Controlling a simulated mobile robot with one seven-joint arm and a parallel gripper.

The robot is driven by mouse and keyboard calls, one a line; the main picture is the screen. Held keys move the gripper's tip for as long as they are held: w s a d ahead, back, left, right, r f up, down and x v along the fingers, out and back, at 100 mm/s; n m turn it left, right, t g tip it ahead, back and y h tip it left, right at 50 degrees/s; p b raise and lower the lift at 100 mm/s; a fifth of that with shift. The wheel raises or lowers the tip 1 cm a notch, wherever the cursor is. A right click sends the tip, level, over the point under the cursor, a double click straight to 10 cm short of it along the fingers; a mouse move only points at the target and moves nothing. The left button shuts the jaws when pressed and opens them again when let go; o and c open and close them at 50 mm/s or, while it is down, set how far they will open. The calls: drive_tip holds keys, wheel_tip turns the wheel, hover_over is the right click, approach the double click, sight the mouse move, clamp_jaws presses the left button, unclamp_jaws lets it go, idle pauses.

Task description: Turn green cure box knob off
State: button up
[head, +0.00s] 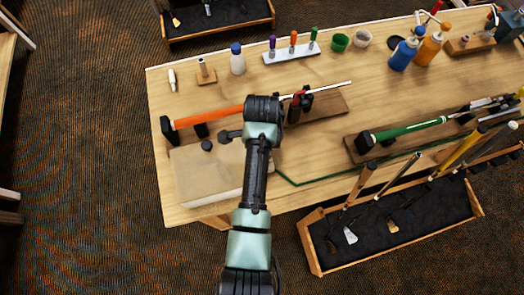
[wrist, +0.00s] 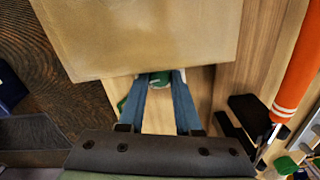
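The cure box (head: 205,176) is a pale wooden box at the front left of the workbench. In the wrist view its plain tan face (wrist: 140,35) fills the upper part.
A club with an orange grip (head: 208,117) lies just behind the box, and its grip also shows close on the right in the wrist view (wrist: 297,80). A green-gripped club (head: 410,128) lies to the right. A bin of clubs (head: 315,255) stands in front of the bench.

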clamp_jaws()
drive_tip(key=shift+n, duration=0.3)
drive_tip(key=shift+r+n+p, duration=0.1)
drive_tip(key=shift+n+p, duration=0.65)
drive_tip(key=shift+n, duration=0.45)
drive_tip(key=shift+n+p, duration=0.6)
drive_tip(key=shift+n, duration=1.5)
drive_tip(key=o, duration=0.8)
unclamp_jaws()
